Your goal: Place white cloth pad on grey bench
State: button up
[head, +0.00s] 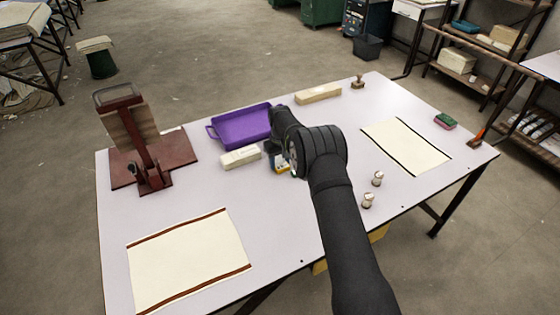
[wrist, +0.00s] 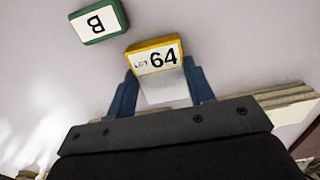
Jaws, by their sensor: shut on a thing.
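My gripper (wrist: 163,90) is shut on a small plain white piece (wrist: 163,90), which looks like the white cloth pad; its blue fingers stand at either side of it. A yellow block labelled LOT 64 (wrist: 155,57) lies at the far end of this piece; I cannot tell whether they touch. In the head view my gripper (head: 277,156) is low over the middle of the pale grey bench (head: 300,215), by the yellow block (head: 282,169). The arm hides most of the fingers and the held piece there.
A green block marked B (wrist: 99,22) lies beyond the yellow one. A white block (head: 240,157) and purple tray (head: 243,127) are left of my gripper. A striped cloth (head: 190,258), black-edged cloth (head: 405,146), two small jars (head: 368,200) and red-brown press (head: 150,175) stand or lie around.

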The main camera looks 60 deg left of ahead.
aim_at(280, 163)
jog(key=o, duration=1)
jog(key=shift+f, duration=0.1)
jog(key=shift+c, duration=0.2)
notch_tip(280, 163, up, 12)
jog(key=shift+f, duration=0.25)
jog(key=shift+o, duration=0.7)
jog(key=shift+r, duration=0.4)
